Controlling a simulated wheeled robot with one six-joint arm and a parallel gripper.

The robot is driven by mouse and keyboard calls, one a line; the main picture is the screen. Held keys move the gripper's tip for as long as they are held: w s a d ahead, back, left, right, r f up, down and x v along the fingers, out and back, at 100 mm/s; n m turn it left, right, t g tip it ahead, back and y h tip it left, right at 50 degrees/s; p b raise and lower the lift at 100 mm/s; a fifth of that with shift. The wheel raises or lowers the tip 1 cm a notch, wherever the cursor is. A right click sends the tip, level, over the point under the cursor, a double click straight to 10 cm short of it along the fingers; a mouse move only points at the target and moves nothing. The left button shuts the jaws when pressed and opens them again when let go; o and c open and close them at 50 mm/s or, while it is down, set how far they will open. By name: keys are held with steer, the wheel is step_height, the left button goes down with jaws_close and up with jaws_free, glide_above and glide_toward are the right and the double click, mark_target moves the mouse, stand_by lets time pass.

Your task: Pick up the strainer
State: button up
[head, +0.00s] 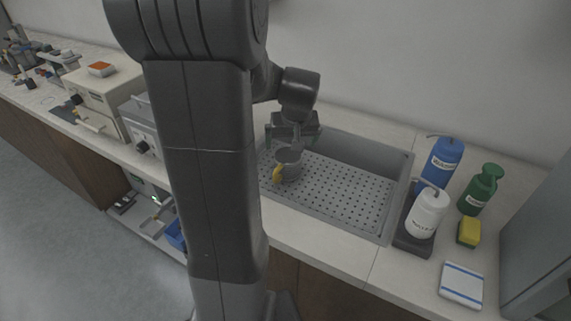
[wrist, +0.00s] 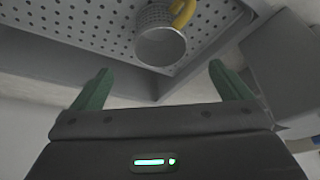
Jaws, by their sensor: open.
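The strainer (head: 288,165) is a grey mesh cup with a yellow handle. In the head view it stands on the perforated plate in the sink, toward the plate's left end. In the wrist view the strainer (wrist: 162,42) shows at the top centre, with its round opening and the yellow handle at its upper right. My gripper (head: 294,136) is above and behind the strainer in the head view. In the wrist view its green fingers (wrist: 158,80) are spread wide, with nothing between them. The strainer lies beyond the fingertips, apart from them.
The grey sink (head: 399,190) surrounds the perforated plate (head: 345,195). To its right stand a white bottle (head: 428,212), a blue bottle (head: 441,160), a green bottle (head: 481,188) and a yellow sponge (head: 469,232). Bench machines (head: 104,98) stand at the left. The plate's right part is clear.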

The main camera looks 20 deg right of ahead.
glide_toward(288, 160)
steer(key=shift+s+a+f+p, duration=0.1)
steer(key=shift+a+f+p, duration=0.1)
steer(key=shift+f, duration=1.15)
steer(key=shift+s+a+f+p, duration=0.15)
steer(key=shift+a+f+p, duration=0.05)
steer(key=shift+f, duration=1.15)
steer(key=shift+c, duration=0.5)
steer(key=c, duration=1.1)
steer(key=shift+r, duration=0.15)
